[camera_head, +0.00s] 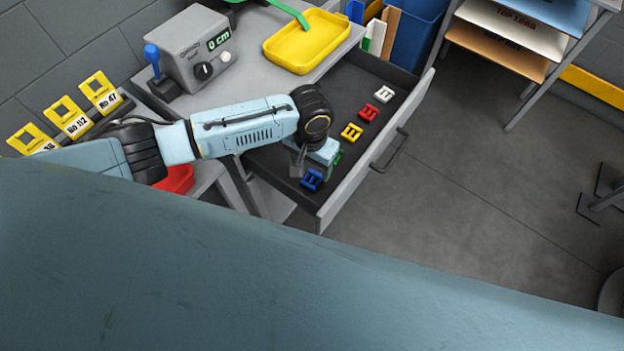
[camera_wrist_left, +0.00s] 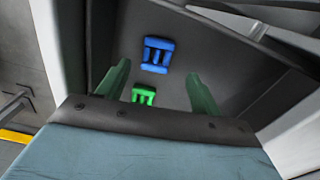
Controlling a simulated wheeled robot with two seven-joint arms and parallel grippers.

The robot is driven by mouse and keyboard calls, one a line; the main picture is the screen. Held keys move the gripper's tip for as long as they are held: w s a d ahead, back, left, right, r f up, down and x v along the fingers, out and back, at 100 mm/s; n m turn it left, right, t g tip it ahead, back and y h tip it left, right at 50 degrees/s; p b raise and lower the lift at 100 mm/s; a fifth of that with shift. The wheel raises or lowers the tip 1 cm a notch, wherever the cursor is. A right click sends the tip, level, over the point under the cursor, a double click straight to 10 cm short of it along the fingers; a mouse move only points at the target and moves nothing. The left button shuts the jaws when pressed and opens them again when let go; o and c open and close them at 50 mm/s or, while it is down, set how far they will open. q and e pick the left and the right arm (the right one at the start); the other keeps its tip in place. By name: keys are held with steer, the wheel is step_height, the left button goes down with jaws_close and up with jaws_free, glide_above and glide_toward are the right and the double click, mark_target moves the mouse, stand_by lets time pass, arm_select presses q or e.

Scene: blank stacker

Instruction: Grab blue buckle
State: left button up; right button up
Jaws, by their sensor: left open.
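The blue buckle (camera_head: 312,179) lies on the floor of the open drawer (camera_head: 352,178), near its front left end. It also shows in the left wrist view (camera_wrist_left: 157,54), ahead of my left gripper (camera_wrist_left: 160,85). There the two green fingers stand wide apart, with the buckle beyond their tips and between their lines. In the head view the left gripper (camera_head: 298,163) hangs over the drawer just up and left of the blue buckle. It is open and empty. A green buckle (camera_wrist_left: 144,95) lies between the fingers in the wrist view and is mostly hidden in the head view. My right gripper is not in view.
Yellow (camera_head: 351,132), red (camera_head: 369,112) and white (camera_head: 384,94) buckles lie in a row along the drawer. The drawer walls stand close around. A yellow tray (camera_head: 309,41) and a grey box with a display (camera_head: 195,50) stand on the tabletop above.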

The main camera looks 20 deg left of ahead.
mark_target(312, 179)
arm_select(q)
steer(key=f, duration=0.3)
steer(key=f+b, duration=0.1)
steer(key=shift+s+d+f, duration=0.2)
steer(key=shift+s, duration=0.05)
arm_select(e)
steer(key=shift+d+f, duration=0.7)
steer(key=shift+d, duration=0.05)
arm_select(q)
steer(key=shift+c, duration=0.4)
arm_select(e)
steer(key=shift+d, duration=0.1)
arm_select(q)
steer(key=c, duration=1)
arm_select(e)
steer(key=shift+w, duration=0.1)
